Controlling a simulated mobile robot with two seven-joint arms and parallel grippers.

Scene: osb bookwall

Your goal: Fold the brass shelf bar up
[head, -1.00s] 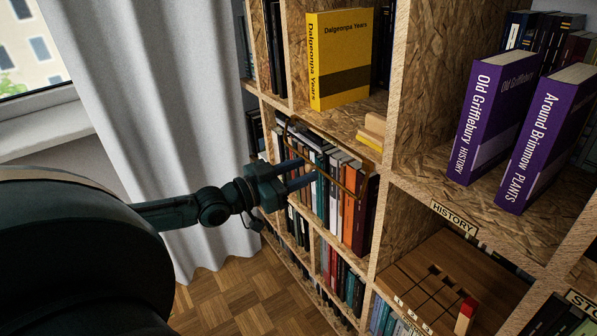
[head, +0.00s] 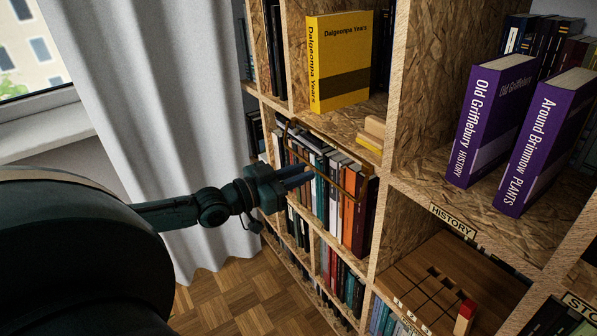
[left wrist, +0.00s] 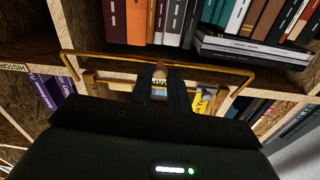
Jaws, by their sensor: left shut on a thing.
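The brass shelf bar (head: 361,188) is a thin bent loop in front of the row of books on the middle-left shelf. It also crosses the left wrist view (left wrist: 105,57) nearly level, with its ends bent toward the shelf sides. My left gripper (head: 304,175) reaches in from the left and is shut at the middle of the bar. In the left wrist view its fingers (left wrist: 158,72) close around a small light-brown piece at the bar, partly hidden by the fingers. My right gripper is not in view.
A yellow book (head: 340,60) stands on the shelf above the bar. Two purple books (head: 490,115) stand at the right. An upright board (head: 393,215) divides the shelf bays. A white curtain (head: 150,100) hangs close behind my left arm.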

